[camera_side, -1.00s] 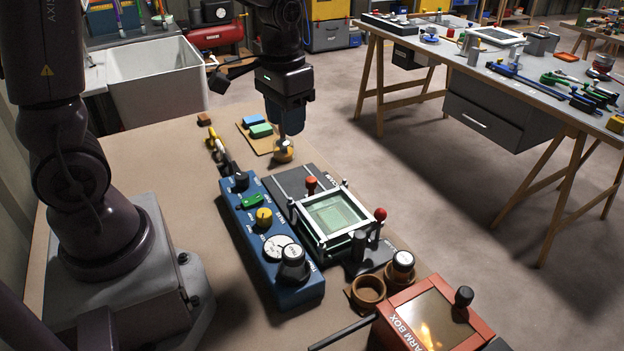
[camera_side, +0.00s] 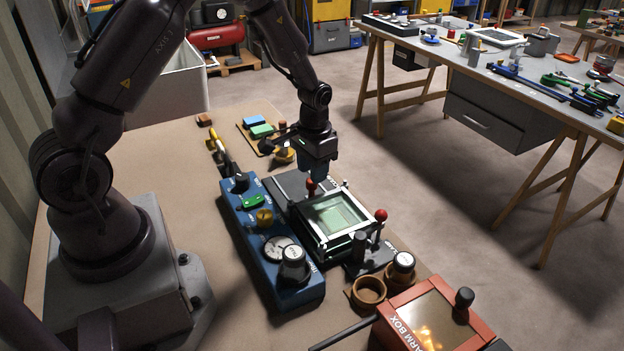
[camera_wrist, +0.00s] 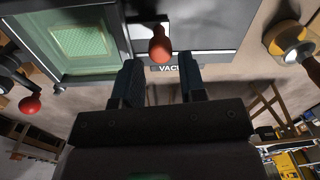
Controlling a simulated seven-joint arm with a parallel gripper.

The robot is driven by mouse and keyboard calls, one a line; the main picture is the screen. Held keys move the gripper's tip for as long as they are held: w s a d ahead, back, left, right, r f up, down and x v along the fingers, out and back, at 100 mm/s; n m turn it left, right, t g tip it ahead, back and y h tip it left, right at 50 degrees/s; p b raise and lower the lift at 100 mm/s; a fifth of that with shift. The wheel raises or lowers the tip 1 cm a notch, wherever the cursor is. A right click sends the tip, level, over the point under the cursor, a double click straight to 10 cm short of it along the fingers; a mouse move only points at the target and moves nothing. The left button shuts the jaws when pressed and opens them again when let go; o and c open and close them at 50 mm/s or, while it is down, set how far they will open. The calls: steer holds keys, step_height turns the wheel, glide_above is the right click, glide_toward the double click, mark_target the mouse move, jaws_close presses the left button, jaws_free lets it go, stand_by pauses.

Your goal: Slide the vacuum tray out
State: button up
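The vacuum unit is a dark flat bed with a pale metal frame (camera_side: 368,204) around a greenish glass window (camera_side: 337,213). A red knob (camera_side: 311,184) on a short stem stands at its far edge. In the wrist view, the red knob (camera_wrist: 160,48) sits beside the partly hidden "VACU…" lettering on a dark panel (camera_wrist: 215,22). My gripper (camera_side: 317,176) is low over the far end of the unit, close to that knob. In the wrist view, my gripper's (camera_wrist: 159,65) two fingers are apart, with the knob just past the tips, centred between them and not gripped.
A blue control box (camera_side: 262,248) stands left of the unit. A second red knob (camera_side: 380,215) rises at its right. A red-orange warm box (camera_side: 437,320) and round brown cup (camera_side: 367,291) are nearer. A yellow-topped round tool (camera_wrist: 290,38) lies at the far end.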

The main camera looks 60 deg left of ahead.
steer(key=shift+f, duration=1.7)
jaws_close()
steer(key=a, duration=1.2)
steer(key=shift+a, duration=0.35)
jaws_free()
steer(key=shift+d, duration=0.1)
step_height(320, 180, up, 13)
steer(key=shift+d, duration=0.25)
